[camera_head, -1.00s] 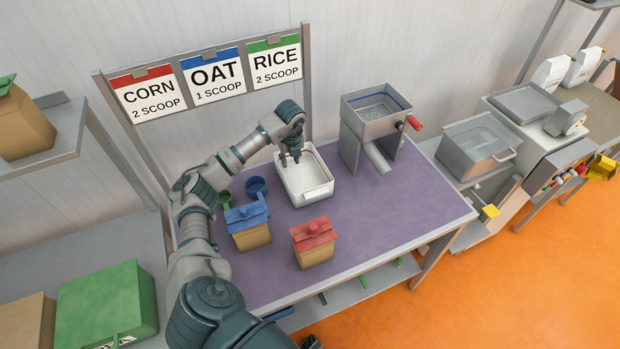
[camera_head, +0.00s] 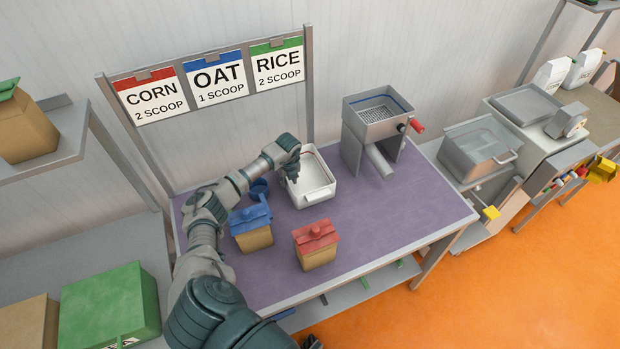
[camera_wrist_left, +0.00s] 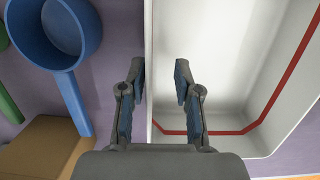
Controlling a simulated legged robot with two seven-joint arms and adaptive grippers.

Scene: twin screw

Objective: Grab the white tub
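My left gripper (camera_head: 292,178) is over the tub's left side. In the left wrist view the gripper (camera_wrist_left: 160,80) is open, with the tub's left wall between its two fingers. Nothing shows held. Whether the fingers touch the wall cannot be told.
A blue scoop (camera_head: 259,187) lies left of the tub; a green scoop (camera_wrist_left: 8,105) shows beside it. A blue-topped box (camera_head: 252,232) and a red-topped box (camera_head: 316,248) stand in front. The hopper machine (camera_head: 376,125) stands right of the tub.

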